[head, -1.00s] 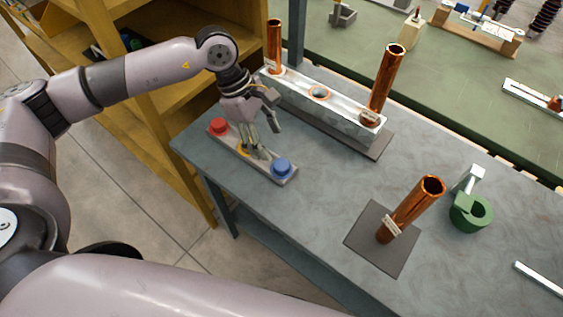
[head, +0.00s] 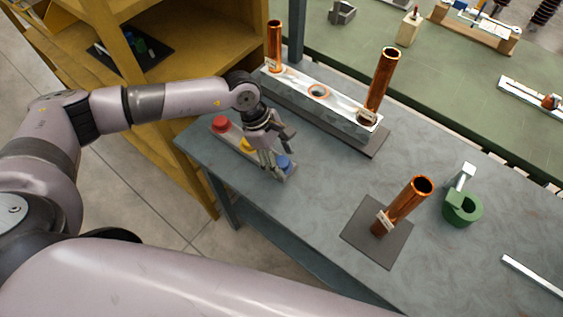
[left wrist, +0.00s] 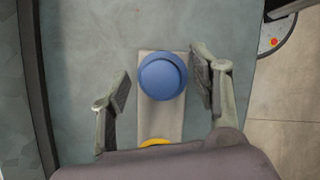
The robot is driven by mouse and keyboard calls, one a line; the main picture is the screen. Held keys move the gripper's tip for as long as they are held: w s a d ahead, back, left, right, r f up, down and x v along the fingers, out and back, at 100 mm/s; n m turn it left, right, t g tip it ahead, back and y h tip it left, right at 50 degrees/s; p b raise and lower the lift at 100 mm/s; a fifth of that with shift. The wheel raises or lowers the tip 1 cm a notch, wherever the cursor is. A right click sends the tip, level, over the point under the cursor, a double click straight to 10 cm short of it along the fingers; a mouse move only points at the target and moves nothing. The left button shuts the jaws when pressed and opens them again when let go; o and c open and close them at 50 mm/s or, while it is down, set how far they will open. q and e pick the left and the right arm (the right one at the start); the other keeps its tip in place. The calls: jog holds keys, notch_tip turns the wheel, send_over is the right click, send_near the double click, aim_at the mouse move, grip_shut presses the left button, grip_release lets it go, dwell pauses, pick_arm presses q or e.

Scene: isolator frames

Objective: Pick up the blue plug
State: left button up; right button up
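The blue plug (head: 284,162) sits at the near right end of a narrow grey strip (head: 232,140) that also bears a yellow plug (head: 246,144) and a red plug (head: 220,124). In the left wrist view the blue plug (left wrist: 162,76) is a round knob between the two spread fingers, touching neither. My left gripper (head: 275,165) is open above the strip, beside the blue plug in the head view and partly covering it. It also shows in the left wrist view (left wrist: 163,90). My right gripper is not in view.
A metal block (head: 318,97) with two upright copper tubes stands behind the strip. Another copper tube (head: 405,205) stands on a dark plate, with a green ring-shaped part (head: 462,209) to its right. A yellow shelf (head: 205,45) stands at the left.

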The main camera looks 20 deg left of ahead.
pick_arm(q)
jog(key=c, duration=1)
jog(key=shift+o, duration=0.2)
jog(key=shift+r, duration=0.1)
